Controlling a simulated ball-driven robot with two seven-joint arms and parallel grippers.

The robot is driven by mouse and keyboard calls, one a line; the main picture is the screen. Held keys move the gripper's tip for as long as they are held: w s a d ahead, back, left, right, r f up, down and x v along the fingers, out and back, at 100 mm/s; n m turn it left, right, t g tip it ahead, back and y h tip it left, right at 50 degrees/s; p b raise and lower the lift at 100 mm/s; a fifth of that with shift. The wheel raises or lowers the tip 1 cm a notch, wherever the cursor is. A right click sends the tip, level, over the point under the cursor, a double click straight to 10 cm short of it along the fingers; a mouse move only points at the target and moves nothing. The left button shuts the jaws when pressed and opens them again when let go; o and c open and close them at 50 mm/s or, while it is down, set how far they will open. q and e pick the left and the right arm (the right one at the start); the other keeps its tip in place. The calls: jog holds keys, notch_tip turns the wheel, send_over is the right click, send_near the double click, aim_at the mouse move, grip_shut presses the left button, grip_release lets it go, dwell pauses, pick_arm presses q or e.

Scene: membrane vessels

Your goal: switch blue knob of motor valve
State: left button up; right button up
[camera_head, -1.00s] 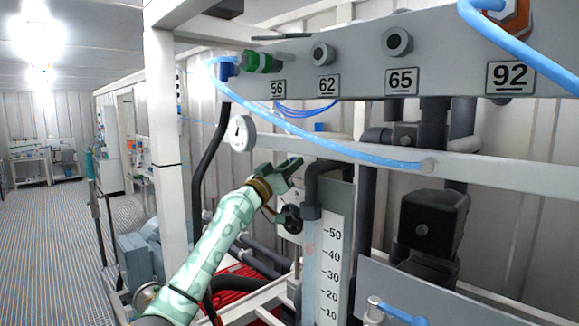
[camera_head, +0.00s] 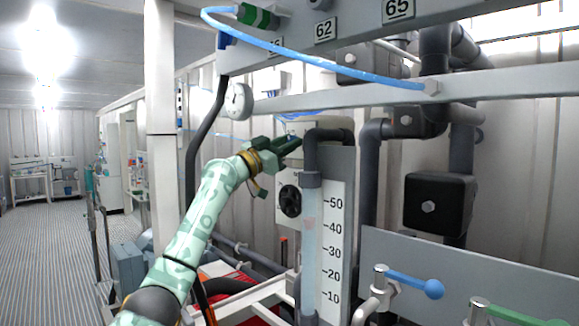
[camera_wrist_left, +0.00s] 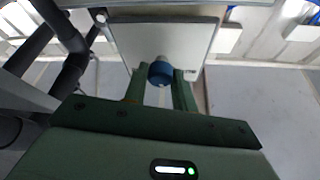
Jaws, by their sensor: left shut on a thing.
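The blue knob (camera_wrist_left: 160,72) of the motor valve shows in the left wrist view, on the face of a pale grey box (camera_wrist_left: 165,38). In the head view the valve's box (camera_head: 312,125) is behind the grey pipe, and the knob is hidden. My left gripper (camera_head: 291,144) reaches in from the left at the box. In the left wrist view its green fingers (camera_wrist_left: 158,85) are on both sides of the knob, shut on it. My right gripper is not in view.
Dark pipes and a clear level tube with a scale (camera_head: 333,250) stand just right of the gripper. A pressure gauge (camera_head: 238,101) and a grey rail (camera_head: 340,97) are above. A black round part (camera_head: 289,201) is below. A blue-handled valve (camera_head: 415,284) stands front right.

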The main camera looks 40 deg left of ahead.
pick_arm(q)
jog(key=m+g+h+p, duration=0.1)
jog(key=m, duration=0.2)
jog(key=m+g+h, duration=0.1)
jog(key=m, duration=0.3)
jog(key=m+g+h+p, duration=0.1)
jog(key=m+h, duration=0.1)
jog(key=m, duration=0.2)
jog(key=shift+a+r+p, duration=0.1)
jog(key=shift+r+p, duration=0.2)
jog(key=m+g+p, duration=0.1)
jog(key=m+p, duration=0.1)
jog(key=m, duration=0.1)
jog(key=shift+g, duration=0.3)
jog(key=shift+f+m+g+p, duration=0.1)
jog(key=shift+m+g+p, duration=0.2)
jog(key=shift+m+p, duration=0.4)
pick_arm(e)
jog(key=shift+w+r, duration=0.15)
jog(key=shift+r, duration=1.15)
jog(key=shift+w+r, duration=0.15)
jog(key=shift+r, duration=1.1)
pick_arm(q)
jog(key=shift+m, duration=0.3)
jog(key=o, duration=1)
jog(key=shift+w, duration=0.1)
